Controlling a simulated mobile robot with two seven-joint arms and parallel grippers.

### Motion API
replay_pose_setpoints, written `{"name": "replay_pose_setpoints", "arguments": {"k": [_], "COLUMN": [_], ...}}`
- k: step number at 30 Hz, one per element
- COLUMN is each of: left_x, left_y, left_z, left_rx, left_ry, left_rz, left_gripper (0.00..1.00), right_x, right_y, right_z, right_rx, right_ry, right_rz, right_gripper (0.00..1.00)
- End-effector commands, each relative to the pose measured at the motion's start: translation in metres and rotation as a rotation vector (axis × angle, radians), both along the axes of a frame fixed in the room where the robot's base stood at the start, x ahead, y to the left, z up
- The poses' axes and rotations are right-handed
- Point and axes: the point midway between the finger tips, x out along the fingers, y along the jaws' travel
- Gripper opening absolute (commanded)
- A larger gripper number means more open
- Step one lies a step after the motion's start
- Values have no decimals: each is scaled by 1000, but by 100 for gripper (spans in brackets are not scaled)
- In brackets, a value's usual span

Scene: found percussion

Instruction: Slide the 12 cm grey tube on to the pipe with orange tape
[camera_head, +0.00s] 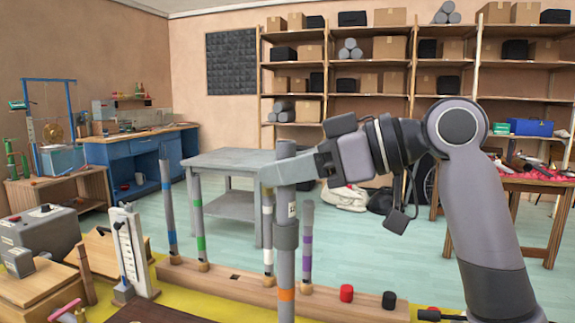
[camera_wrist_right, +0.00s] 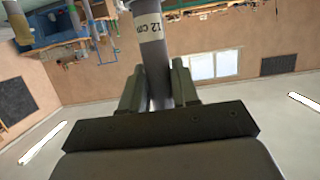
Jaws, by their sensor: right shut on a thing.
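My right gripper (camera_head: 288,170) is shut around the upper part of the grey tube (camera_head: 286,150) and holds it upright. The wrist view shows the same tube (camera_wrist_right: 150,52) between the fingers (camera_wrist_right: 158,92), with a white "12 cm" label on it. Below the tube, in line with it, stands the pipe with orange tape (camera_head: 287,270), with a wider dark grey collar (camera_head: 287,235) at its top. The tube's lower end meets this collar in the picture. I cannot tell how deep it sits. My left gripper is not in view.
Pipes with blue (camera_head: 168,200), green (camera_head: 200,220), white (camera_head: 268,225) and purple (camera_head: 307,220) tape stand on the wooden base (camera_head: 225,283) close behind. A red cap (camera_head: 346,293) and a black cap (camera_head: 388,300) are to the right. A white scale stand (camera_head: 130,250) is left.

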Motion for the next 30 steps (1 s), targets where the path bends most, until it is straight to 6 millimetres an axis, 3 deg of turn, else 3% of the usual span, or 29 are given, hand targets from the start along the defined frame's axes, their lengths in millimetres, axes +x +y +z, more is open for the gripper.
{"name": "replay_pose_setpoints", "arguments": {"k": [23, 24, 26, 27, 30], "left_x": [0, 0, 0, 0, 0], "left_y": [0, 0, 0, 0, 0], "left_z": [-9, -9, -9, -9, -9], "left_rx": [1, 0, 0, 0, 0], "left_ry": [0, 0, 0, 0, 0], "left_rz": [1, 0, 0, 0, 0], "left_gripper": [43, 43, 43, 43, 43], "right_x": [0, 0, 0, 0, 0], "right_y": [0, 0, 0, 0, 0], "right_z": [-19, -19, -19, -19, -19], "right_rx": [0, 0, -1, -1, 0], "right_ry": [-1, 0, 1, 1, 0], "right_rz": [1, 1, 1, 1, 1], "right_gripper": [0, 33, 53, 60, 60]}}
